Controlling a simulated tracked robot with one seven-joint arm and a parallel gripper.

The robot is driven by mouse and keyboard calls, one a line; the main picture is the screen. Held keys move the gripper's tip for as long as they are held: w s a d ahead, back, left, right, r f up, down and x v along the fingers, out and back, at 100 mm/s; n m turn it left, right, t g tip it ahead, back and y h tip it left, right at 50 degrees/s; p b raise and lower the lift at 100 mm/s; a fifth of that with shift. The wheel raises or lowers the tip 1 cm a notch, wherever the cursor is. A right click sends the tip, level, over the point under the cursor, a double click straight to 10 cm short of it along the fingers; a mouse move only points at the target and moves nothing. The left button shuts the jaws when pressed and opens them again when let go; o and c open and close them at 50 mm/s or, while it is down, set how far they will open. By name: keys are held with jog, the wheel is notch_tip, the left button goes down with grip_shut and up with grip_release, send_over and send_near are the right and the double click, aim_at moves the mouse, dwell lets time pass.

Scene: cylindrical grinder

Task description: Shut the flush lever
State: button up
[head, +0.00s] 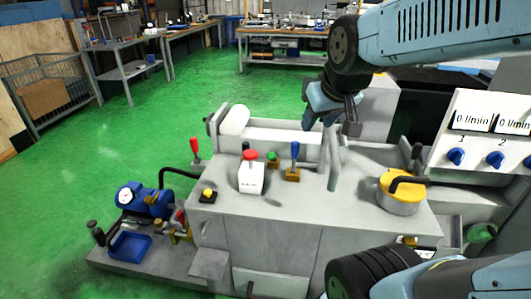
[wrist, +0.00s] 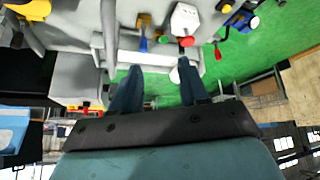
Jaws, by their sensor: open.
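No label marks the flush lever, so I cannot tell which handle it is. A lever with a blue handle (head: 295,152) stands upright on a brass base on the grey machine top; it also shows in the wrist view (wrist: 143,42). A lever with a red handle (head: 194,146) stands at the machine's left edge, and in the wrist view (wrist: 217,52) right of the fingers. A small brass valve (head: 181,234) sits at the lower left. My gripper (head: 340,124) is open and empty above the machine's back part; its two fingers (wrist: 159,78) are spread apart in the wrist view.
A white box (head: 251,178) with a red button, a yellow-lidded pot (head: 399,192) and a yellow button (head: 208,195) are on the machine top. A panel with blue knobs (head: 481,145) stands at right. A blue pump unit (head: 146,201) is at left. The green floor (head: 110,175) is open at left.

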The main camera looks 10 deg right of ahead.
aim_at(271, 156)
jog(key=w+d+f+n+t, duration=0.1)
jog(key=w+f+n+t, duration=0.1)
jog(key=w+f, duration=0.6)
jog(key=w+f+n+t, duration=0.15)
jog(key=w+f, duration=0.35)
jog(key=w, duration=0.6)
jog(key=w+f+n+t+y, duration=0.1)
jog(key=w+f+n+t, duration=0.15)
jog(key=f, duration=0.65)
jog(key=w+f+n+t, duration=0.2)
jog(key=w+f, duration=0.1)
jog(key=f, duration=0.6)
jog(key=x, duration=1.4)
jog(key=shift+a, duration=0.3)
grip_shut()
